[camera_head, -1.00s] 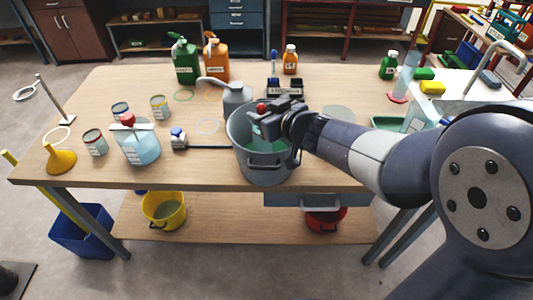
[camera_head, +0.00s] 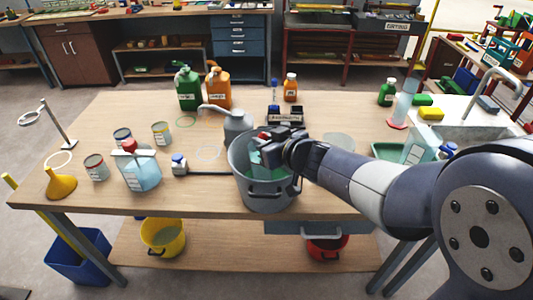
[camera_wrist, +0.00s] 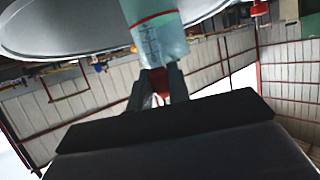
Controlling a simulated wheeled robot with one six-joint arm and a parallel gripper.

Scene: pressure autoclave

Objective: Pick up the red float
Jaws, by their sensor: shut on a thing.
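My gripper (camera_head: 270,145) is over the grey metal pot (camera_head: 263,190), with its tip at the pot's mouth. In the wrist view, its two fingers (camera_wrist: 160,82) are closed on a small red piece (camera_wrist: 160,78), which I take for the red float. A red patch (camera_head: 262,134) also shows at the gripper's tip in the head view. A pale teal, see-through body with dark marks and a red band (camera_wrist: 154,30) lies just beyond the fingertips. Whether it is joined to the red piece is unclear. The gripper hides part of the pot's inside.
A red-capped bottle of blue liquid (camera_head: 140,172), several small tins and a yellow funnel (camera_head: 61,183) stand left of the pot. A grey can (camera_head: 238,126) and a black rack (camera_head: 285,116) stand close behind it. A sink (camera_head: 480,115) is at right.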

